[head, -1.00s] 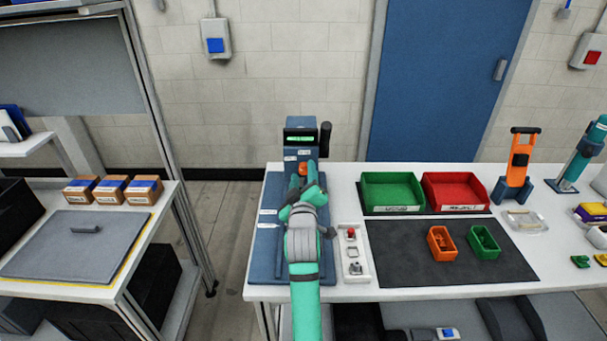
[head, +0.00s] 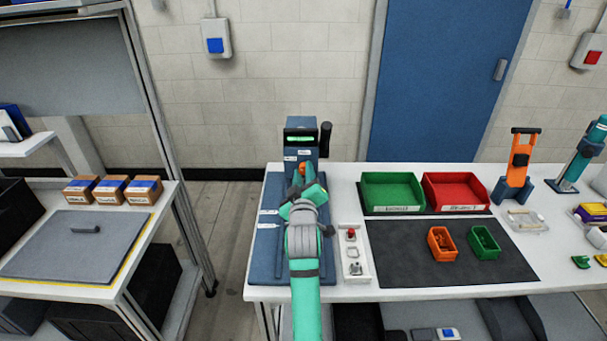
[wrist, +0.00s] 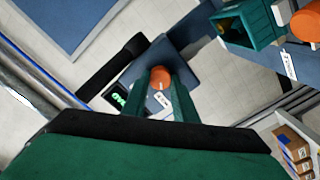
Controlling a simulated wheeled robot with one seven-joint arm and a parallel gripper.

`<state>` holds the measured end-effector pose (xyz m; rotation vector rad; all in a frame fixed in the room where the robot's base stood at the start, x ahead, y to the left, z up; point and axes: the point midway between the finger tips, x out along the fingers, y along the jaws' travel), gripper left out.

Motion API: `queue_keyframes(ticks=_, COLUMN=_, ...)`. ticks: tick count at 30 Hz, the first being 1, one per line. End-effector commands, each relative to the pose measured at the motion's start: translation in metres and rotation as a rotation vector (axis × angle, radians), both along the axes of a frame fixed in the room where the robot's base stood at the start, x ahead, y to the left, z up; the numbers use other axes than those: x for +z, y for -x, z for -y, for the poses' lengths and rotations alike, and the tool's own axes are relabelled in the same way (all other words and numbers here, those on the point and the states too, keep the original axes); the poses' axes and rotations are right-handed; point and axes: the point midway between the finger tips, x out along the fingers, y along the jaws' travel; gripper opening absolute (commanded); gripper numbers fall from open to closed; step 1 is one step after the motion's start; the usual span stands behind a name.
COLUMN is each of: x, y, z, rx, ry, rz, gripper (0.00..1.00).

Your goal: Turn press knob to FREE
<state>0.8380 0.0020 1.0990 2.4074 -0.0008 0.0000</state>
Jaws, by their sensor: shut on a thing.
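The press (head: 301,140) stands at the back left end of the white table, with a lit green display (head: 300,138) and a black lever at its right. Its orange knob (head: 302,167) is low on the front, partly hidden by my gripper (head: 303,180). In the wrist view the knob (wrist: 160,76) sits between the two green fingers of my gripper (wrist: 163,88), which are shut on it. A pale mark shows on the knob. A small white label (wrist: 162,101) is beside it, too small to read. The display (wrist: 119,99) is partly hidden and its word cannot be read surely.
A white control box (head: 353,254) with a red button lies just right of my arm. Green (head: 391,191) and red (head: 456,190) trays stand farther right, behind a dark mat (head: 400,262) with two small bins.

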Motion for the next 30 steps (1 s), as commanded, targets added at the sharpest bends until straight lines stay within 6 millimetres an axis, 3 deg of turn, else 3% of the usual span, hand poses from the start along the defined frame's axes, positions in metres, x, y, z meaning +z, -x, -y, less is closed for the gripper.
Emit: queue_keyframes(ticks=30, x=-0.0003, y=0.0003, z=0.0023, rx=0.000, ry=-0.834, rz=-0.002, gripper=0.03)
